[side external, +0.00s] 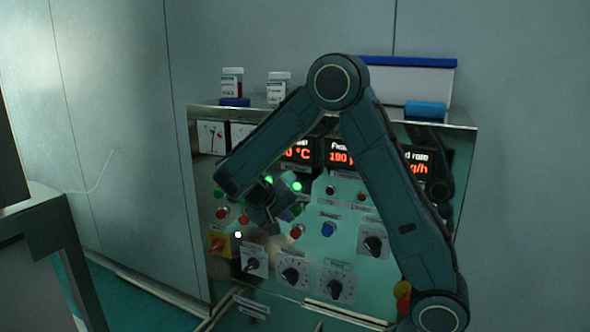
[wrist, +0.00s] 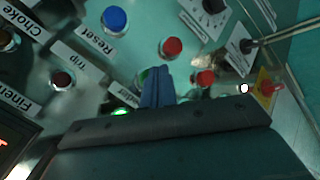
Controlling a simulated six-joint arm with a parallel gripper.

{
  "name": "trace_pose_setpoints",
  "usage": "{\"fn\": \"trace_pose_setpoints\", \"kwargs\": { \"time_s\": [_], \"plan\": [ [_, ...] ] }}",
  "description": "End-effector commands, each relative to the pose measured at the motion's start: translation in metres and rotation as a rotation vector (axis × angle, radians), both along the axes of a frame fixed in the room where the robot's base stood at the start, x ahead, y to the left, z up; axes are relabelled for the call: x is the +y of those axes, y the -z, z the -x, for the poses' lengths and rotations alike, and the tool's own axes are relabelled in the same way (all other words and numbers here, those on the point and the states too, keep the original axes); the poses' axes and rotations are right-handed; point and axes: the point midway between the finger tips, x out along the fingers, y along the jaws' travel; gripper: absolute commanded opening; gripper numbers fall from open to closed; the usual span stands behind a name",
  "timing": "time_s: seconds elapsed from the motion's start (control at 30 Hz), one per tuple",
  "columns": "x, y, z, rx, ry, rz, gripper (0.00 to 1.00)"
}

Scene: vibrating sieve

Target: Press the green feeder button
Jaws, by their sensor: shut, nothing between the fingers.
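In the wrist view, a green button (wrist: 142,76) is partly hidden behind my closed blue fingertips. A label (wrist: 125,95) ending in "der" sits next to it, partly covered, with a lit green lamp (wrist: 120,112) nearby. My gripper (wrist: 158,78) is shut and empty, and its fingers overlap the button in this view. I cannot tell whether they touch it. In the side view, my gripper (side external: 284,214) is close to the panel, below a lit green lamp (side external: 297,186). The feeder button cannot be made out there behind the wrist.
Close by are red buttons (wrist: 172,47) (wrist: 205,78), a blue Reset button (wrist: 115,19) and a yellow-backed red switch (side external: 218,243). Knobs (side external: 291,276) line the lower panel. Jars (side external: 277,88) and a white box (side external: 405,82) stand on top of the cabinet.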

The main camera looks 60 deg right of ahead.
Motion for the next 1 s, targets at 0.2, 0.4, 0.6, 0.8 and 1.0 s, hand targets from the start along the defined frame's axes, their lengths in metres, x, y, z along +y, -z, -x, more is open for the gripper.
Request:
{"fn": "trace_pose_setpoints", "kwargs": {
  "time_s": [0.2,0.4,0.6,0.8,1.0],
  "plan": [
    [0.008,0.000,0.000,0.001,-0.002,0.000,0.00],
    [0.023,0.000,0.000,0.000,-0.002,0.000,0.00],
    [0.037,0.000,-0.001,0.001,-0.003,-0.001,0.00],
    [0.048,0.000,0.000,0.000,-0.001,0.000,0.00],
    [0.050,0.000,0.000,0.001,0.000,0.001,0.00]
  ]
}}
